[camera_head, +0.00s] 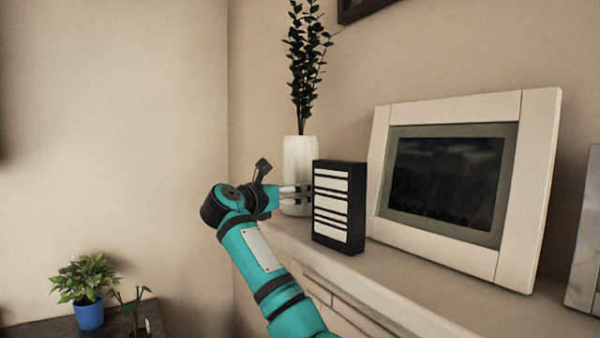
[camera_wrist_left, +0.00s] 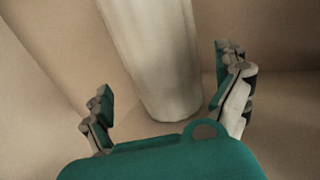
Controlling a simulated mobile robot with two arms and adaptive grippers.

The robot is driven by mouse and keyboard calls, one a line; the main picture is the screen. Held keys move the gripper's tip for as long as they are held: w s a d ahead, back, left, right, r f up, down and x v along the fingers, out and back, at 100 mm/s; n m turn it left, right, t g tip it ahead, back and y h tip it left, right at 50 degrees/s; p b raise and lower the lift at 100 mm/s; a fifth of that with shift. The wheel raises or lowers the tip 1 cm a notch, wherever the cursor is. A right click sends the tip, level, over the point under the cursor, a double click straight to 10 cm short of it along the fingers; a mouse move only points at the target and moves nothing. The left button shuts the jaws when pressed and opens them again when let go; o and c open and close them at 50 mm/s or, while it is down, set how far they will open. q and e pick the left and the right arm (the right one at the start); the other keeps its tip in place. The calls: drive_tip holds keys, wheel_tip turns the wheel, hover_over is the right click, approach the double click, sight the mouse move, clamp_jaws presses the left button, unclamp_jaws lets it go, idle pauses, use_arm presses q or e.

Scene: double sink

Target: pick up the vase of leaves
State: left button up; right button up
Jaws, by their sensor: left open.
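The white vase (camera_head: 299,155) stands upright on the ledge near the wall corner, with tall dark leafy stems (camera_head: 305,65) rising from it. In the left wrist view the vase's lower body (camera_wrist_left: 158,60) fills the space between my fingers. My left gripper (camera_head: 296,194) is at the vase's lower part, level with its side; it also shows in the left wrist view (camera_wrist_left: 166,85). It is open, one finger on each side of the vase, with visible gaps. The leaves are outside the wrist view. My right gripper is not in view.
A black-and-white striped block (camera_head: 338,205) stands on the ledge (camera_head: 420,285) just right of my fingertips. A large white picture frame (camera_head: 535,185) leans against the wall farther right. A potted plant in a blue pot (camera_head: 88,312) sits low at left.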

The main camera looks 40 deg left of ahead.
use_arm(q)
drive_tip(key=w+p, duration=0.1)
drive_tip(key=w, duration=0.1)
drive_tip(key=w+p, duration=0.1)
drive_tip(key=w, duration=0.1)
drive_tip(key=shift+a+r, duration=0.15)
drive_tip(key=shift+w+a, duration=0.15)
drive_tip(key=shift+w, duration=0.35)
drive_tip(key=shift+s, duration=0.1)
drive_tip(key=shift+c, duration=0.8)
drive_tip(key=c, duration=1.4)
